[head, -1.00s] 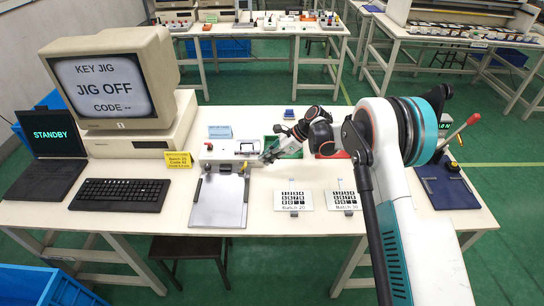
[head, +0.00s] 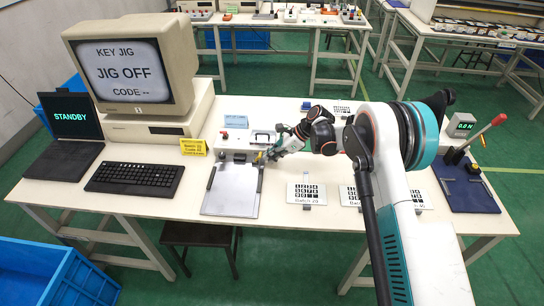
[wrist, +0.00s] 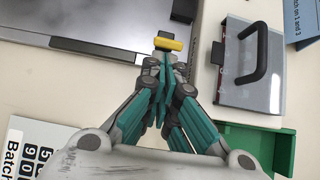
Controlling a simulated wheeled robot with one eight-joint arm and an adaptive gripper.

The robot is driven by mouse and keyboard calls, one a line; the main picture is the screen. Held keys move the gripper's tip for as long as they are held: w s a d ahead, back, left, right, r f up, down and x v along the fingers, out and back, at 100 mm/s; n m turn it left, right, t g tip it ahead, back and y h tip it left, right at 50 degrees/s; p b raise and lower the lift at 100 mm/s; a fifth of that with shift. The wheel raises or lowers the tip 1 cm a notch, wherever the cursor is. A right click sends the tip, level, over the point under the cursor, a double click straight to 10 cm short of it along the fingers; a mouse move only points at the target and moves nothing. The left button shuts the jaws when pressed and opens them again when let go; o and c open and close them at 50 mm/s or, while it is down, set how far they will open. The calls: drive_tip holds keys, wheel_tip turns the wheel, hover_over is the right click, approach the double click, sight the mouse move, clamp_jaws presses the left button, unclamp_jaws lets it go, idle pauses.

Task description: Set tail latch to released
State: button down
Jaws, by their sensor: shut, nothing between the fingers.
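The key jig (head: 238,141) stands on the desk, with a grey plate (head: 231,190) in front of it. In the wrist view, a small yellow tab (wrist: 168,44) sits on a dark bar by the corner of the plate (wrist: 70,48). I see no label, so I cannot tell whether this is the tail latch. My gripper (wrist: 163,62) is shut and empty, its fingertips at the near side of the tab; I cannot tell if they touch. In the head view my gripper (head: 271,155) is at the jig's right side, and its tip is small there.
A grey box with a black handle (wrist: 256,55) stands right of my fingers, near a green tray (wrist: 258,145). The monitor (head: 130,70) reads "JIG OFF"; the laptop (head: 70,120) reads "STANDBY". White keypad cards (head: 306,193) lie right of the plate. A red lever (head: 486,131) stands far right.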

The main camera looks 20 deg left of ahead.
sight(261, 154)
drive_tip(key=shift+a+r+h+p, duration=0.3)
drive_tip(key=shift+r+h, duration=0.15)
drive_tip(key=shift+h, duration=0.15)
drive_tip(key=shift+s+a+r+t+h+p, duration=0.15)
drive_tip(key=shift+a+r+t+h+p, duration=0.15)
drive_tip(key=shift+h, duration=0.4)
drive_tip(key=shift+s+a+r+t+h+p, duration=0.1)
drive_tip(key=shift+a+r+t+h+p, duration=0.2)
drive_tip(key=shift+h, duration=0.4)
drive_tip(key=a+h, duration=0.1)
drive_tip(key=a+r+h, duration=0.1)
drive_tip(key=h, duration=0.1)
drive_tip(key=shift+s+r+t, duration=0.1)
drive_tip(key=shift+s+t, duration=0.1)
drive_tip(key=shift+t, duration=0.1)
drive_tip(key=shift+s+a+r, duration=0.1)
drive_tip(key=shift+s+a, duration=0.05)
drive_tip(key=shift+a, duration=0.45)
drive_tip(key=shift+s+a+r, duration=0.1)
drive_tip(key=shift+a, duration=0.45)
drive_tip(key=shift+r, duration=0.1)
drive_tip(key=shift+r+p, duration=0.5)
drive_tip(key=shift+r, duration=0.25)
